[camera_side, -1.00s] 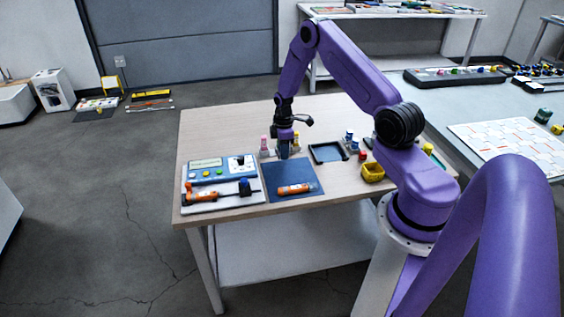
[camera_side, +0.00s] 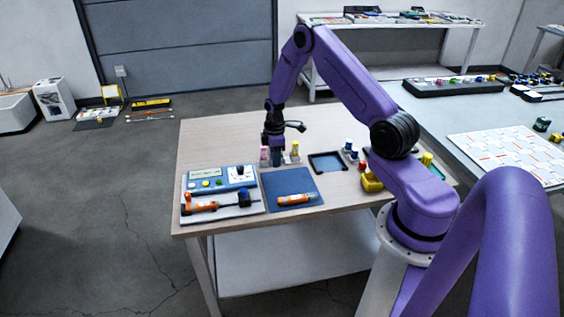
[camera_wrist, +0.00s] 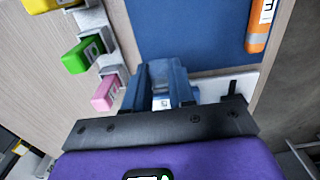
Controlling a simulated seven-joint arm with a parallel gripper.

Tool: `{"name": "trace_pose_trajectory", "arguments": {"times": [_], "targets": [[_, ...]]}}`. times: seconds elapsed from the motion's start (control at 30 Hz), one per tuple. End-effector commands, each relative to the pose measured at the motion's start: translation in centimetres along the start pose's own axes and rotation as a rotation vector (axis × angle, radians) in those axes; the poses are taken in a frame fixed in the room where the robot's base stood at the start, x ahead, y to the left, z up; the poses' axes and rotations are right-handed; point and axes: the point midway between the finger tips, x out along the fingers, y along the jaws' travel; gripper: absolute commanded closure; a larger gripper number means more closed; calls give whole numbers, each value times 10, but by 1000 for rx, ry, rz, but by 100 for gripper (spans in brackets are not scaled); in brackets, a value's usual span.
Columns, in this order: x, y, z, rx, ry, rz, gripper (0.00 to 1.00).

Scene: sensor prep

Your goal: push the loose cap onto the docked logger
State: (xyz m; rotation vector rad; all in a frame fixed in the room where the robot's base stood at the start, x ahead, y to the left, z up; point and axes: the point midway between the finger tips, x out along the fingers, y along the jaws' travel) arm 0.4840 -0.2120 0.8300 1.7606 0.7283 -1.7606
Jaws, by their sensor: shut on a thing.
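My gripper (camera_side: 276,161) points down near the table's back, behind the blue mat. In the wrist view its fingers (camera_wrist: 162,98) are shut on a small bluish piece with a white label (camera_wrist: 161,103), mostly hidden by them; I cannot tell whether it is the cap. An orange logger-like body (camera_side: 205,207) lies along the front of the instrument panel (camera_side: 208,182), with a dark piece (camera_side: 244,199) to its right. A second orange cylinder (camera_side: 294,199) lies on the mat (camera_side: 282,181); its end shows in the wrist view (camera_wrist: 259,25).
A pink labelled block (camera_wrist: 106,93), a green one (camera_wrist: 82,56) and a yellow one (camera_wrist: 48,4) sit in holders beside my gripper. The table's front right is clear.

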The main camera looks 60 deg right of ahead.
Motion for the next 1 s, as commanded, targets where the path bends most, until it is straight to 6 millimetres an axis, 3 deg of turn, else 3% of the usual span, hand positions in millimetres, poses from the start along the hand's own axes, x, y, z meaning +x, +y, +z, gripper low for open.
{"name": "trace_pose_trajectory", "arguments": {"times": [0.2,0.4,0.63,1.0], "targets": [[-12,-44,-78,-12,1,1,93],[-21,-85,-129,-7,1,1,93],[-25,-112,-156,-2,0,0,93],[-17,-118,-161,-1,-1,-1,93]]}}
